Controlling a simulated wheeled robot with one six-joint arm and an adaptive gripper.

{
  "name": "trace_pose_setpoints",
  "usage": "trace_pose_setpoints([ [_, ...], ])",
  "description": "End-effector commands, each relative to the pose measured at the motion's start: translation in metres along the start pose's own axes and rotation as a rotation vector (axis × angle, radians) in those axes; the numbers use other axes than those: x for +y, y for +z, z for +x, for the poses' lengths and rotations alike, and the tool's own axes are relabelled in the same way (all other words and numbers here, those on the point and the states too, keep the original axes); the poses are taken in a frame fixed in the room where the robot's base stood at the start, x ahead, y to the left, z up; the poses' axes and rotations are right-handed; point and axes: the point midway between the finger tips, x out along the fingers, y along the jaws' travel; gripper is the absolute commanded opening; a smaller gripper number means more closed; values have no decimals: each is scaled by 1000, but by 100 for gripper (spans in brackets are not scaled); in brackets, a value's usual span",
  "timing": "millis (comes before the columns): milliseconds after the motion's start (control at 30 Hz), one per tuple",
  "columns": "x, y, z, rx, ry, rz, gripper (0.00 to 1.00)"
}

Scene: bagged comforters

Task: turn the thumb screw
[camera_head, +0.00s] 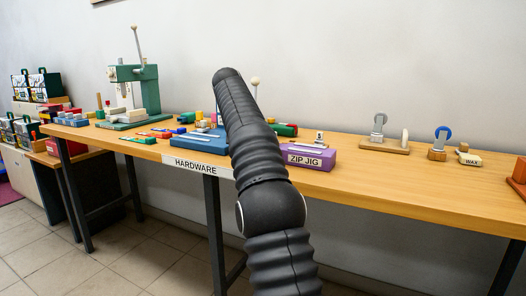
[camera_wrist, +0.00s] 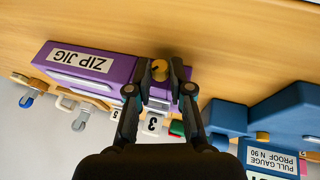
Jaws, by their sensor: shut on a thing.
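The purple ZIP JIG block (camera_head: 312,160) sits near the front edge of the bench. It also shows in the wrist view (camera_wrist: 112,83), with its label on the left. A round brass-yellow knob, which looks like the thumb screw (camera_wrist: 159,70), shows at the right end of the block in the wrist view. My gripper (camera_wrist: 160,76) has one finger on each side of this knob and is shut on it. The knob's shaft is hidden. In the head view my arm covers the gripper and the knob.
A blue pull gauge block (camera_wrist: 275,120) lies right of the gripper in the wrist view. Number tags, including a "3" tag (camera_wrist: 152,124), stand close by. A wooden stand with a grey roller (camera_head: 384,147) is further right on the bench. Bare bench top (camera_head: 430,180) lies right of the jig.

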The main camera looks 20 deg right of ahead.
Motion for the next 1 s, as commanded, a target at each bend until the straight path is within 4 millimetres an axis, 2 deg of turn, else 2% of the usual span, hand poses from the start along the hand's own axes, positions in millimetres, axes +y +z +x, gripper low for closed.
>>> trace_pose_setpoints([
  [333,0,-1,0,2,1,0,0],
  [367,0,-1,0,2,1,0,28],
  [433,0,0,0,2,1,0,45],
  [767,0,0,-1,1,1,-1,45],
  [1000,-1,-2,-10,3,1,-1,45],
])
